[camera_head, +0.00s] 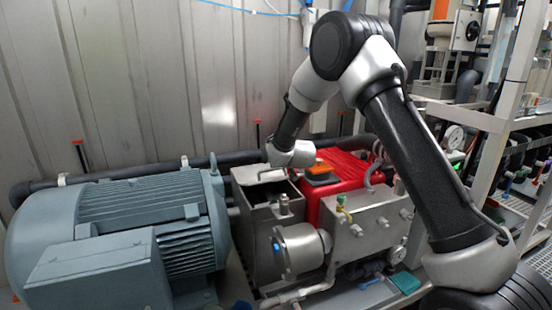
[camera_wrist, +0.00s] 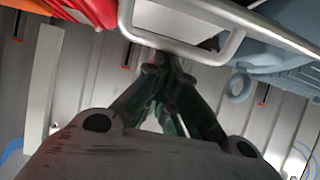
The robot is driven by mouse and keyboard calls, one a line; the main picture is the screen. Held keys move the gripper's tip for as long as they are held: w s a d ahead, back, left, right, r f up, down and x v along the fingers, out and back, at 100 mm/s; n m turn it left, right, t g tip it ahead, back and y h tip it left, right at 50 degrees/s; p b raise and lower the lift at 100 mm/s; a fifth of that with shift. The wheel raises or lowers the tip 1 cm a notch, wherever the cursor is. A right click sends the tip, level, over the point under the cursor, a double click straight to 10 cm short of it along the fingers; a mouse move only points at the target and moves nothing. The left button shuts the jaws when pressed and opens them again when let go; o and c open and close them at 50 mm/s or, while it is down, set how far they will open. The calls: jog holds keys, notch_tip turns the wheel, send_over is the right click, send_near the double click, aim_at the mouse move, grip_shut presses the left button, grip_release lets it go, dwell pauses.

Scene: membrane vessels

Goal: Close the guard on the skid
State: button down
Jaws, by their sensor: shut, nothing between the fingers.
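The skid carries a grey steel box-like guard (camera_head: 262,232) between the blue-grey motor and the red pump. A dark opening shows at its top, and a light metal edge with a bent bar (camera_head: 270,172) stands at its back. In the wrist view a metal loop bar (camera_wrist: 200,58) crosses above my gripper (camera_wrist: 168,66). My gripper is shut and empty, its fingertips close to the bar; I cannot tell if they touch it. In the head view the fingers are hidden behind my wrist, which is above the back of the guard.
The large motor (camera_head: 125,235) stands left, the red pump housing (camera_head: 345,172) right. A steel block (camera_head: 365,225) with fittings and a flanged cylinder (camera_head: 300,248) are in front. A dark pipe (camera_head: 120,172) runs along the corrugated wall behind. A pipe rack with gauges stands far right.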

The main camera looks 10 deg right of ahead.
jog(key=shift+s+d+f, duration=0.15)
jog(key=shift+s+f, duration=0.4)
jog(key=s+f, duration=0.2)
jog(key=f, duration=0.1)
jog(key=s+d+f, duration=0.1)
jog(key=f, duration=0.1)
jog(key=shift+s, duration=0.4)
jog(key=shift+s+d+f, duration=0.1)
jog(key=shift+s+f, duration=0.15)
jog(key=shift+f, duration=0.35)
jog(key=shift+s+d+f, duration=0.1)
jog(key=shift+s+f, duration=0.1)
jog(key=shift+f, duration=0.35)
